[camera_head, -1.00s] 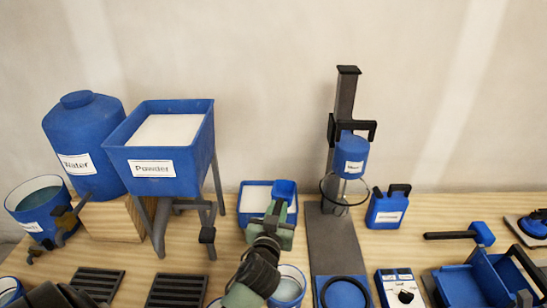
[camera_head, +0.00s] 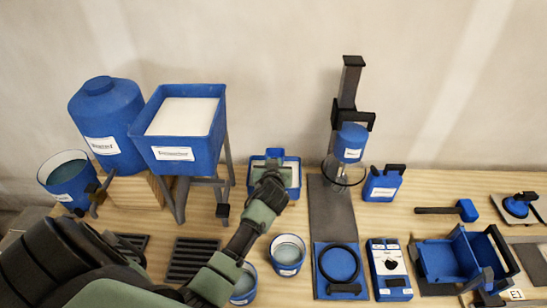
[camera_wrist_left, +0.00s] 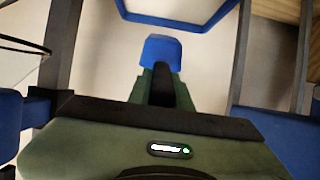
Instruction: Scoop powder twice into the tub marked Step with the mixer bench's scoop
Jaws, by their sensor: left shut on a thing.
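My left gripper (camera_head: 270,178) is over the white powder in a blue tray (camera_head: 294,190). It is shut on the blue scoop (camera_head: 275,153), whose visible part shows beyond the fingers at the tray's far side. In the left wrist view the scoop (camera_wrist_left: 162,50) shows between the dark fingertips. The gripper hides most of the scoop, so I cannot tell whether it touches or holds powder. Two small blue tubs stand in front of the tray, one at the right (camera_head: 287,268) and one nearer (camera_head: 246,296). Their labels are too small to read. My right gripper is out of view.
A blue hopper (camera_head: 175,155) of white powder on legs and a water tank (camera_head: 110,130) stand at the left. The mixer stand (camera_head: 346,95) is right of the tray.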

